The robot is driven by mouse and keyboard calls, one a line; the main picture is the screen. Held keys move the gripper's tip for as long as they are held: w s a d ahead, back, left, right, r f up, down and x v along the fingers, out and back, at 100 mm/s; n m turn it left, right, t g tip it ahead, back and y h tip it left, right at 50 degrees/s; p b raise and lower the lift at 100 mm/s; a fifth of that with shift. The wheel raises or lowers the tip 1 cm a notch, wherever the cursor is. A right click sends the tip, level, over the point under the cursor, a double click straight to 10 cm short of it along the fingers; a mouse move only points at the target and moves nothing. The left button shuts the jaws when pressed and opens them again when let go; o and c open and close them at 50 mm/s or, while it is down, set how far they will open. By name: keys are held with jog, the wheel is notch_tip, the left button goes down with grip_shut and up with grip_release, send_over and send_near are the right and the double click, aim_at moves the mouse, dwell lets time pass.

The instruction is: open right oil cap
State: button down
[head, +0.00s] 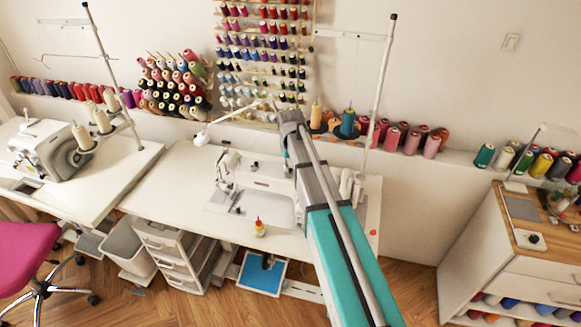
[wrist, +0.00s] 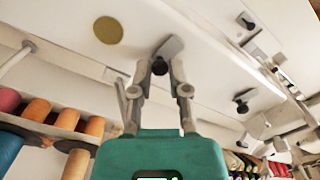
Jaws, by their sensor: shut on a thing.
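In the wrist view, my gripper (wrist: 160,82) has its two grey fingers closed around a small dark round knob, which I take to be the right oil cap (wrist: 160,67). A grey flat piece (wrist: 171,47) adjoins it, in front of a white machine surface. I cannot tell whether the cap is seated or lifted. Another dark knob (wrist: 243,100) shows to the right, apart from my fingers. In the head view, the white sewing machine (head: 228,168) stands on the middle table. My teal arm crosses its right part and hides the cap and fingertips.
A small oil bottle (head: 260,228) with a red tip stands at the front of the white sewing table (head: 190,190). A thin stand pole (head: 378,95) rises just right of my arm. Thread spools (head: 392,137) line the ledge behind. The table left of the machine is clear.

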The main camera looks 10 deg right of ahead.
jog(key=shift+w, duration=0.1)
dwell(0.3)
jog(key=c, duration=0.6)
grip_release()
jog(key=shift+c, duration=0.2)
